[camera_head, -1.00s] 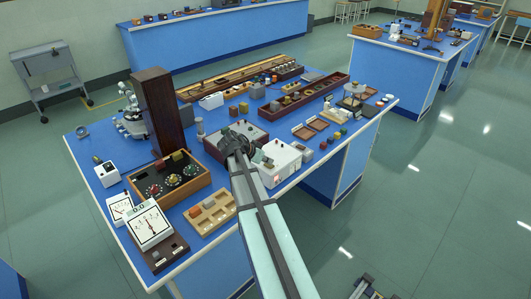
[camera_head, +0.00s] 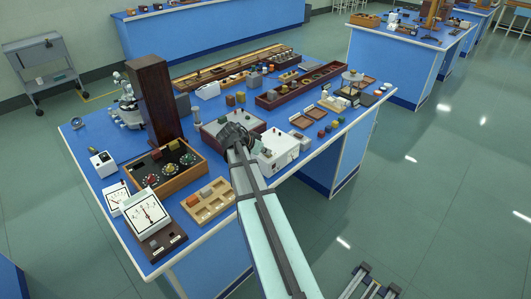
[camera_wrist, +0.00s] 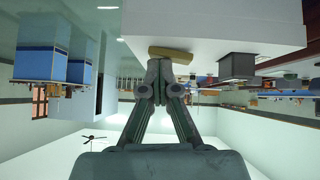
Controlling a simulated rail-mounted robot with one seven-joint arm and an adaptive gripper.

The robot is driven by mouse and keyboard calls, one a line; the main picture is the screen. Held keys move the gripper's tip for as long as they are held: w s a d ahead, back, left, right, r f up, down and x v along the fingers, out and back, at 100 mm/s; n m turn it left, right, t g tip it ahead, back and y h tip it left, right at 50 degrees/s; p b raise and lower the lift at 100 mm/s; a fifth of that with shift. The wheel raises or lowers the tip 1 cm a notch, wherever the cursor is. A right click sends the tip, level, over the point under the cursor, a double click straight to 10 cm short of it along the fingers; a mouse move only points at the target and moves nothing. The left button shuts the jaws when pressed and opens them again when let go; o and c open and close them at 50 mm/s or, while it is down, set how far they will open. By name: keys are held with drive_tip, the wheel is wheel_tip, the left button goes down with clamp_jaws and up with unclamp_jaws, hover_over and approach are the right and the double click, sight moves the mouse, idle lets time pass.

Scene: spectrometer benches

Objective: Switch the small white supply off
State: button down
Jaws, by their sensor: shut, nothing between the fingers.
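The white supply (camera_head: 279,150) is a low white box near the bench's front edge, right beside my gripper (camera_head: 240,136) in the head view. In the upside-down wrist view its white body (camera_wrist: 215,25) fills the top. A yellowish switch-like piece (camera_wrist: 172,52) and a dark grey block (camera_wrist: 237,66) stick out from its edge. My gripper (camera_wrist: 158,66) is shut and empty, its tips close to the yellowish piece. I cannot tell whether they touch. My arm hides part of the box's left side, and the switch position is unclear.
A dark-red instrument box (camera_head: 218,125) stands just behind my gripper. A wooden sorting tray (camera_head: 209,200), a dial box (camera_head: 168,168) and a meter (camera_head: 146,216) are to the left. Small coloured blocks (camera_head: 328,128) lie to the right. The floor in front is mostly clear.

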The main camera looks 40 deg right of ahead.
drive_tip(key=shift+w+f, duration=0.1)
drive_tip(key=shift+f, duration=0.05)
drive_tip(key=shift+w+a+b, duration=0.1)
drive_tip(key=shift+w+b, duration=0.2)
drive_tip(key=shift+w, duration=0.4)
drive_tip(key=shift+r, duration=0.3)
drive_tip(key=shift+w+r, duration=0.1)
drive_tip(key=shift+r, duration=0.15)
drive_tip(key=r, duration=0.1)
drive_tip(key=r+p, duration=0.1)
drive_tip(key=r, duration=0.2)
drive_tip(key=shift+w, duration=0.3)
drive_tip(key=b+v, duration=0.3)
drive_tip(key=v, duration=0.6)
drive_tip(key=shift+a, duration=0.4)
drive_tip(key=shift+w+f, duration=0.1)
drive_tip(key=shift+w, duration=0.05)
